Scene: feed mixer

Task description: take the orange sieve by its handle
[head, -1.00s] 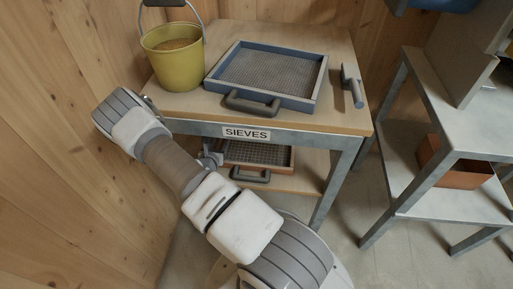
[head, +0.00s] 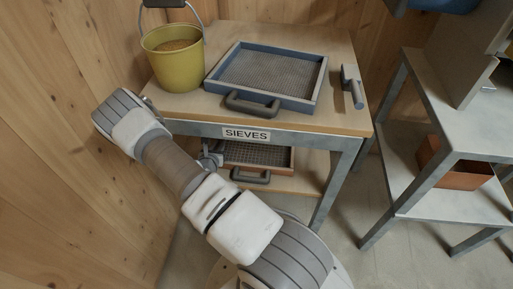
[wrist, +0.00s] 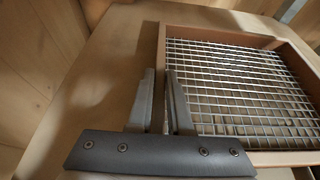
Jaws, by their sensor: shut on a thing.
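The orange sieve (head: 285,169) lies on the lower shelf of the table marked SIEVES. It has an orange-brown frame and a metal mesh. Its dark handle (head: 250,177) sticks out at the front. My gripper (head: 212,160) is at the sieve's left side, to the left of the handle and apart from it. In the wrist view, the fingers of my gripper (wrist: 164,88) stand on either side of the sieve's left wall (wrist: 161,50) near a corner and are shut on it. The grip is on the frame, not the handle, which I cannot make out in the wrist view.
A blue sieve (head: 318,82) with a dark handle lies on the tabletop above, beside a yellow bucket (head: 172,66) of grain and a grey-headed tool (head: 353,90). A wooden wall is close on the left. A grey metal stand (head: 455,120) holds an orange-brown box (head: 455,172) at right.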

